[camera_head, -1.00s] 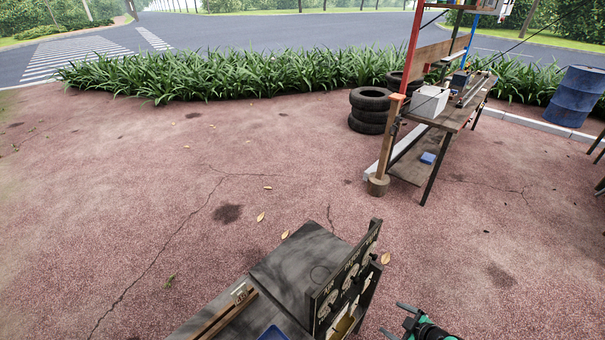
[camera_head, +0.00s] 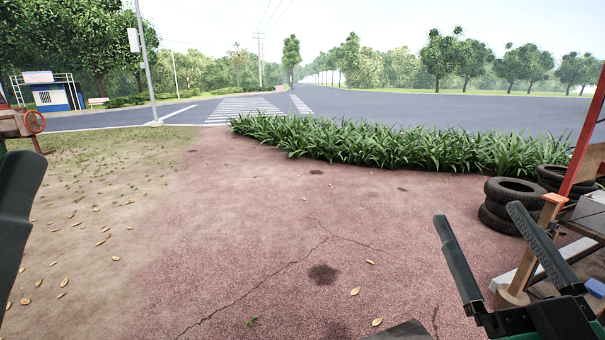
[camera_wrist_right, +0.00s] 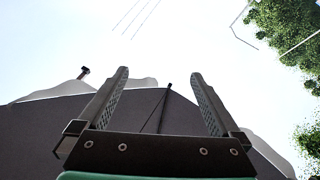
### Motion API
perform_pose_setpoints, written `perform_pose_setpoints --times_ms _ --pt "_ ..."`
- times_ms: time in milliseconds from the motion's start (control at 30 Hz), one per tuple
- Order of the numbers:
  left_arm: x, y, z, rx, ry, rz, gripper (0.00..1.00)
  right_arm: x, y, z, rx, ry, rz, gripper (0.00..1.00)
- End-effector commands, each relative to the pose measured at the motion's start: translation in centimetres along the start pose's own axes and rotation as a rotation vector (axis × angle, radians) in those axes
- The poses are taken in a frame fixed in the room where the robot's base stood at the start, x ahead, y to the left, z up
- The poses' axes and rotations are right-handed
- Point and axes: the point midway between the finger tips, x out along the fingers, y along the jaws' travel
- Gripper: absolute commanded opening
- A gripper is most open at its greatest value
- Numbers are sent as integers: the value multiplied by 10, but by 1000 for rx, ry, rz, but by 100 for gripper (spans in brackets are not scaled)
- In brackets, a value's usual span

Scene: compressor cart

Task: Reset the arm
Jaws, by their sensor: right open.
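My right gripper (camera_head: 478,214) is raised at the lower right of the head view. Its two dark fingers stand apart with nothing between them. The right wrist view also shows the open, empty fingers (camera_wrist_right: 160,76), pointing up against the sky. A dark part of my left arm or gripper (camera_head: 16,215) fills the left edge of the head view; its jaws cannot be made out. A small dark corner of what looks like the cart top (camera_head: 405,331) shows at the bottom edge.
A workbench with a wooden post (camera_head: 533,243) and red upright stands behind and right of my right gripper. Stacked tires (camera_head: 510,200) sit beside it. A red-wheeled object (camera_head: 22,122) is at far left. The middle pavement (camera_head: 250,235) is clear, with a plant hedge (camera_head: 400,145) beyond.

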Motion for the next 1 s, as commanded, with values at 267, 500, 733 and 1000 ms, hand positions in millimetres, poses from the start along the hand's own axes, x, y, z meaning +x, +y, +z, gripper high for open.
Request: perform_pose_setpoints --times_ms 267,500,733,1000 --pt "60 0 -56 0 1 0 100 6 -9 -216 263 342 -27 100" --pt "148 0 -137 0 1 0 100 63 13 -317 260 337 -27 100" --pt "217 -1 -200 0 0 0 100 108 31 -396 259 335 -26 100" --pt "232 -1 -214 0 0 0 100 118 35 -413 258 334 -26 100"
